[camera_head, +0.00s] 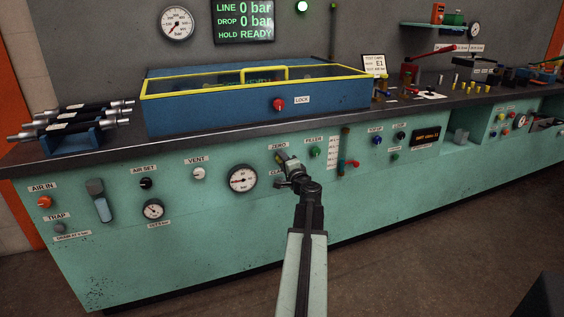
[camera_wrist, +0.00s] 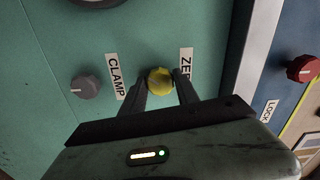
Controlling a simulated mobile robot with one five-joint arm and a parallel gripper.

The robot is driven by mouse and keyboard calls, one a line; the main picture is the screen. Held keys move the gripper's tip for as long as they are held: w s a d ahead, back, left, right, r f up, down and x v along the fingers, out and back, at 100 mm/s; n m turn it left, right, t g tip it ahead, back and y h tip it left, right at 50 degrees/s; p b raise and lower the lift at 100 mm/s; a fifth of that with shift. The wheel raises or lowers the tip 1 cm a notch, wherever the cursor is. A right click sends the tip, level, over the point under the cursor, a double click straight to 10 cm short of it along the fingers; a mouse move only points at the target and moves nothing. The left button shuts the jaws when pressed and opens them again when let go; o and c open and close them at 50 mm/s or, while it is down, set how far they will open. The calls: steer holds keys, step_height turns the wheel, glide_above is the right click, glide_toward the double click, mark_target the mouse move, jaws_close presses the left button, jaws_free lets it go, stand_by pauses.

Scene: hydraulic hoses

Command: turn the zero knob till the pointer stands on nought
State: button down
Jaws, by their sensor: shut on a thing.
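The yellow zero knob (camera_wrist: 159,80) sits between my two fingertips in the wrist view, beside the ZERO label (camera_wrist: 186,66). My gripper (camera_wrist: 160,88) is shut on it. In the head view my gripper (camera_head: 284,161) reaches the green panel just under the ZERO label (camera_head: 278,147) and hides the knob. A round white gauge (camera_head: 242,179) is on the panel just left of my gripper. Its pointer is too small to read exactly. Only the dark lower rim of a gauge (camera_wrist: 96,2) shows at the top edge of the wrist view.
A grey clamp knob (camera_wrist: 86,86) is near my fingers, by the CLAMP label. The red LOCK knob (camera_head: 278,104) is on the blue box (camera_head: 200,117) above. A green filler knob (camera_head: 314,153) and a red-handled valve (camera_head: 350,164) are to the right.

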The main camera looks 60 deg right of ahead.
steer(key=shift+w, duration=0.1)
steer(key=c, duration=0.9)
jaws_free()
steer(key=shift+a, duration=0.1)
steer(key=v, duration=0.7)
steer(key=shift+s+a, duration=0.2)
steer(key=shift+s, duration=0.1)
